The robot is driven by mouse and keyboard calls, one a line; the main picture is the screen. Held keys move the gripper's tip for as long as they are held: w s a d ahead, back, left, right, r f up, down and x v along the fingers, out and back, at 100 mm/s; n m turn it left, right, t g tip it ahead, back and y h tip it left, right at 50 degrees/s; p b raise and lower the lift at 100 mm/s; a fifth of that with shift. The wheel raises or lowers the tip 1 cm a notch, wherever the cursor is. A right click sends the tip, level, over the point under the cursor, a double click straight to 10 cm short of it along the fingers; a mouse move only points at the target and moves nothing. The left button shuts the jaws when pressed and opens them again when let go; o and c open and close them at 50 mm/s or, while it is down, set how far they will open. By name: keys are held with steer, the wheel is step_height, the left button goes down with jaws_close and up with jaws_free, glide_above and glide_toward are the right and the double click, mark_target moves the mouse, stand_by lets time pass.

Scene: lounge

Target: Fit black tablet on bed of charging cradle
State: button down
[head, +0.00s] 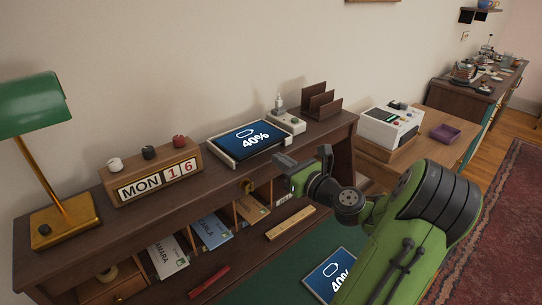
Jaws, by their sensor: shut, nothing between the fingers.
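The charging cradle (226,159) is a pale, low stand on top of the wooden desk shelf. A dark tablet (252,139) with a lit blue screen reading 40% lies in it, face up and tilted toward me. It appears to sit within the cradle's rim; I cannot tell whether it is fully seated. My gripper (283,172) is shut and empty, in front of and a little right of the cradle, apart from the tablet in the picture. A second blue screen reading 40% (327,275) lies on the green desk mat, partly hidden by my arm.
A small white device (288,122) and a brown rack (320,101) stand right of the cradle. A calendar block (158,181) and a green lamp (35,104) stand left. Name cards fill cubbies below. A wooden bar (290,223) and red pen (209,282) lie lower.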

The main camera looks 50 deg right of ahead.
mark_target(268, 160)
steer(key=w, duration=0.4)
steer(key=shift+w+d, duration=0.2)
steer(key=shift+d, duration=0.05)
steer(key=shift+w+r+p, duration=0.25)
steer(key=shift+w+p, duration=0.45)
steer(key=shift+p, duration=0.4)
steer(key=shift+s+f, duration=0.1)
